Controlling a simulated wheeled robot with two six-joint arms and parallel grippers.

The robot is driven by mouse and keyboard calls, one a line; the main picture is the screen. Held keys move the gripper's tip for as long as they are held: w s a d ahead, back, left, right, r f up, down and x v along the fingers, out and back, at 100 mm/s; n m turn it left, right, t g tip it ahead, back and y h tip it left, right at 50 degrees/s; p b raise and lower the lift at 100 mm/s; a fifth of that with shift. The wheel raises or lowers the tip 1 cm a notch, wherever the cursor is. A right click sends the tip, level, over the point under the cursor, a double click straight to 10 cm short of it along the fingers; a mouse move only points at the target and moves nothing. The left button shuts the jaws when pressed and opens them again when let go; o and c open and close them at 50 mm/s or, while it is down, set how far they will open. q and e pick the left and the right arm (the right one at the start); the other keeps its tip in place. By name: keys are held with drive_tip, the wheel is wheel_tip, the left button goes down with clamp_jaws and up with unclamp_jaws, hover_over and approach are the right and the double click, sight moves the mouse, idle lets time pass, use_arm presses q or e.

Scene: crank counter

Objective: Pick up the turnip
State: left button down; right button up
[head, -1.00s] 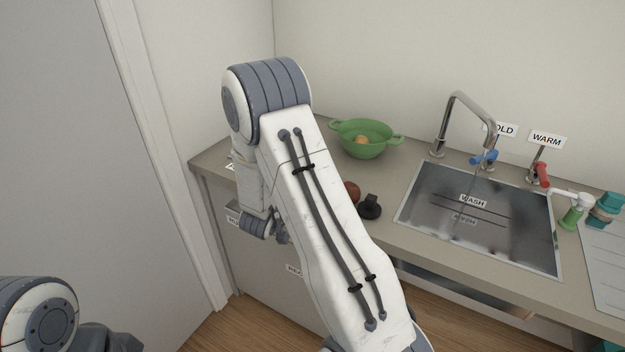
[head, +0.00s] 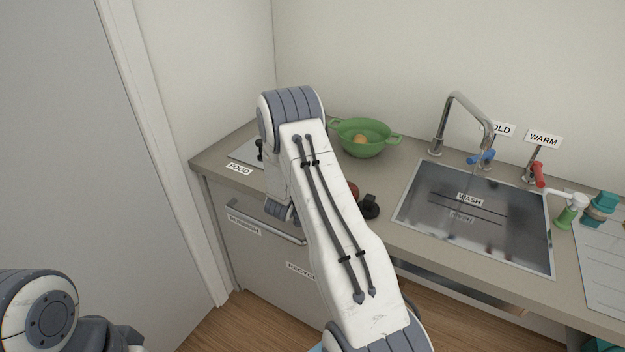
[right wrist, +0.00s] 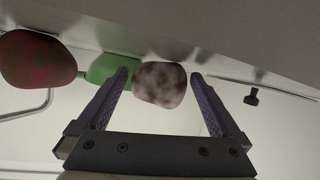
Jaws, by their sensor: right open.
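The turnip (right wrist: 160,84), a rounded pale thing with brown mottling, shows in the right wrist view between and just beyond my fingertips. My right gripper (right wrist: 160,92) is open, with one finger to each side of the turnip. I cannot tell whether either finger touches it. In the head view my right arm hides the turnip and the right fingers. My left gripper is out of view; only part of my left arm shows at the lower left.
A dark red round thing (right wrist: 38,60) lies beside the turnip. A green colander (head: 364,150) holding a yellow-orange item (head: 361,140) stands behind. A black object (head: 369,207) sits near the sink (head: 478,250). A FOOD label (head: 239,169) marks the counter's left end.

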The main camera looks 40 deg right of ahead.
drive_tip(key=c, duration=1.2)
drive_tip(key=shift+c, duration=0.4)
drive_tip(key=shift+r, duration=0.15)
